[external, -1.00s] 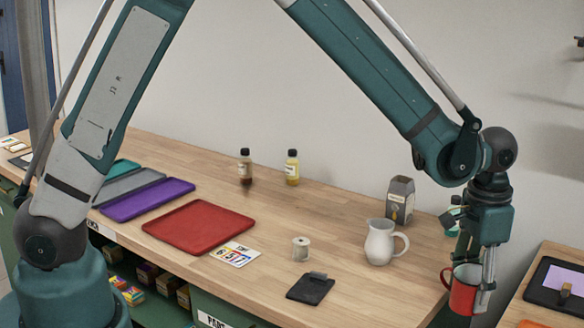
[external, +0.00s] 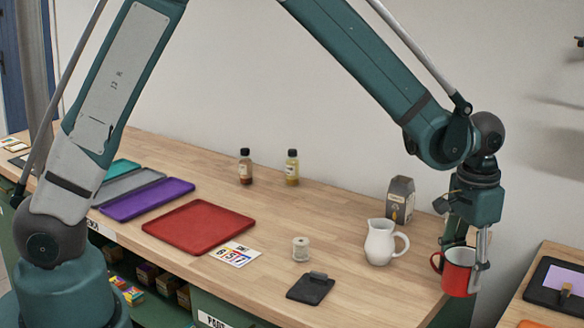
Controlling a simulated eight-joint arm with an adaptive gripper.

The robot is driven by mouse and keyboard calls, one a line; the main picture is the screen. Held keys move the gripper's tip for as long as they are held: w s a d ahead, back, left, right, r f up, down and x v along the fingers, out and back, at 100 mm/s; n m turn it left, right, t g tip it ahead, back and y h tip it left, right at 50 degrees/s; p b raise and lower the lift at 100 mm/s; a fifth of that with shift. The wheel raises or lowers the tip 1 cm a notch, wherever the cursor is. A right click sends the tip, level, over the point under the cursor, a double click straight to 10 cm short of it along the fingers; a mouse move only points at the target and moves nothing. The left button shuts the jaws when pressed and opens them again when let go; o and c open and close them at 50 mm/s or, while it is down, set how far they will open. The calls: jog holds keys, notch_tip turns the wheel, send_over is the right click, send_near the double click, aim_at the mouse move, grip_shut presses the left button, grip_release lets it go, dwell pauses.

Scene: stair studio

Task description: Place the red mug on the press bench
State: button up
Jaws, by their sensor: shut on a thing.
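The red mug (external: 457,272) has a pale inside and a handle on its left. My gripper (external: 476,268) at the far right is shut on the mug's right side. The mug is upright and hangs in front of the right end of a long wooden bench (external: 345,290). I cannot tell whether it is over the bench edge or over the gap beside it. Part of a second wooden surface (external: 522,299) shows at the right edge. I cannot tell which surface is the press bench.
A white pitcher (external: 379,243) stands left of the mug, with a grey carton (external: 400,200) behind it. A black clip pad (external: 311,289), a spool (external: 300,249) and a red tray (external: 198,227) lie further left. A black tray (external: 548,282) with a purple sheet occupies the right surface.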

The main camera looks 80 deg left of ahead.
jog(key=s+a+r+n+p, duration=0.15)
jog(key=s+a+n, duration=0.25)
jog(key=a, duration=0.7)
jog(key=s+a+r+n, duration=0.3)
jog(key=a, duration=0.8)
jog(key=s+a+r+n, duration=0.2)
jog(key=s+a+n, duration=0.2)
jog(key=a, duration=0.8)
jog(key=s+a+n, duration=0.3)
jog(key=s+a, duration=1)
jog(key=s, duration=0.4)
jog(key=s+a+f+n+p, duration=0.1)
jog(key=s+a+n, duration=0.2)
jog(key=s+a, duration=1)
jog(key=s, duration=0.4)
jog(key=shift+s+a, duration=0.2)
jog(key=shift+s, duration=0.15)
jog(key=shift+f, duration=3.1)
jog(key=shift+f, duration=0.1)
jog(key=shift+f+b, duration=0.3)
jog(key=shift+f, duration=1.5)
